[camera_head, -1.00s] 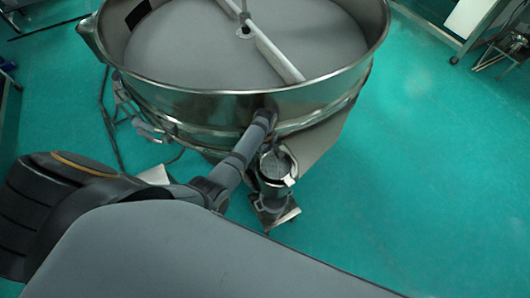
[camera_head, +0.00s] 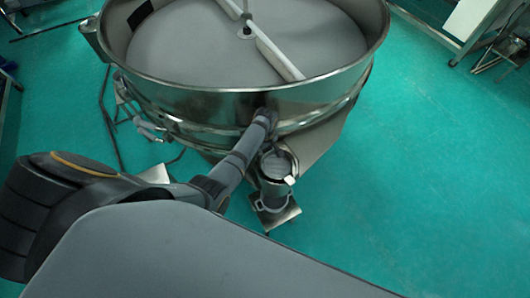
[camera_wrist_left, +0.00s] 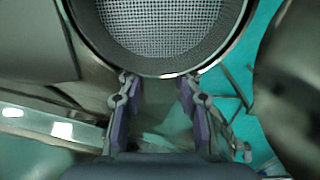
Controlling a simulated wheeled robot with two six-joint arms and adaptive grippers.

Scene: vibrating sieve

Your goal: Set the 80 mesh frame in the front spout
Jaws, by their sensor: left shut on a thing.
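The round mesh frame (camera_wrist_left: 160,25), a grey woven screen in a dark ring with a bright rim, fills the top of the left wrist view. My left gripper (camera_wrist_left: 157,82) has its two purple-padded fingers at the near edge of the ring and is shut on the frame; the exact contact is hard to see. Any mesh number is unreadable. My right gripper is not in view.
The large steel sieve (camera_head: 235,104) with a crossbar over its grey screen stands just behind the spout. A metal plate (camera_head: 276,217) lies below the spout. The green floor (camera_head: 420,180) is clear to the right. A table (camera_head: 462,30) stands at the far right.

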